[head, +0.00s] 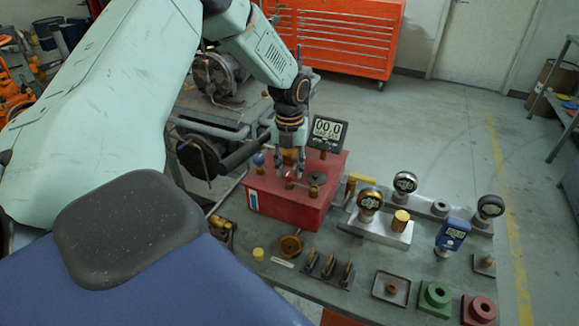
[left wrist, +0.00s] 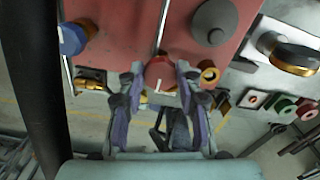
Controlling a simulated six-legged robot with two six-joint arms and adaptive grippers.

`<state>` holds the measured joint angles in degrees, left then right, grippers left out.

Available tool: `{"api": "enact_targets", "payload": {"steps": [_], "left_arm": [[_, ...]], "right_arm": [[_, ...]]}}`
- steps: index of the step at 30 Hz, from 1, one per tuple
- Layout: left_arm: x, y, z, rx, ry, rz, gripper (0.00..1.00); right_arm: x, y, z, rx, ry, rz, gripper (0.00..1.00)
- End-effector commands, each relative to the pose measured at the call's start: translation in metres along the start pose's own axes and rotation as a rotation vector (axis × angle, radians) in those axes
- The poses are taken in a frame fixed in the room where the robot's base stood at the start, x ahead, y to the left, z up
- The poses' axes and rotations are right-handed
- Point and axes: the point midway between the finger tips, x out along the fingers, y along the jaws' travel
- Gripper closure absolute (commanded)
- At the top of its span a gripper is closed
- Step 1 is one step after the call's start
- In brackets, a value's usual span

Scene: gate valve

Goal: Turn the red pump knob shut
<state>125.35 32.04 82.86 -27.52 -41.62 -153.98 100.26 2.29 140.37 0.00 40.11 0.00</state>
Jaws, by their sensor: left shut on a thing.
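The red pump (head: 290,207) is a red box on the bench in the head view, with a display (head: 327,133) standing behind its top. In the left wrist view, the red knob (left wrist: 160,73) with a white mark sits at the edge of the pump's top (left wrist: 125,30). My left gripper (left wrist: 160,80) is over the pump with its two fingers on either side of the red knob, shut on it. In the head view my left gripper (head: 291,165) reaches down onto the pump from above, and the knob is mostly hidden there. My right gripper is in neither view.
A blue knob (left wrist: 73,39) and a dark round knob (left wrist: 214,22) flank the red knob. Gauges (head: 370,202) stand on a block right of the pump. Open floor lies beyond the bench.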

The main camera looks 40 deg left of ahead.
Motion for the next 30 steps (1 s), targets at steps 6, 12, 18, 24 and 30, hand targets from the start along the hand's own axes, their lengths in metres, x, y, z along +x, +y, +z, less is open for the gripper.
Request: {"api": "enact_targets", "payload": {"steps": [6,12,18,24,30], "left_arm": [[-0.003,-0.001,0.004,0.002,-0.010,-0.002,0.97],[-0.002,-0.001,0.002,0.001,-0.007,-0.001,0.50],[-0.001,0.000,0.001,0.000,-0.004,-0.001,0.43],[-0.002,0.000,0.001,0.000,-0.003,-0.001,0.43],[-0.025,-0.001,0.002,0.001,-0.006,-0.003,0.43]], "right_arm": [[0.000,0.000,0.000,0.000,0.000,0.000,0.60],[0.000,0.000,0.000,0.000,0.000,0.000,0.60],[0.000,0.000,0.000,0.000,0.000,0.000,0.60],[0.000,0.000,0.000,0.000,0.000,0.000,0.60],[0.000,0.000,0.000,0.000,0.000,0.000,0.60]]}}
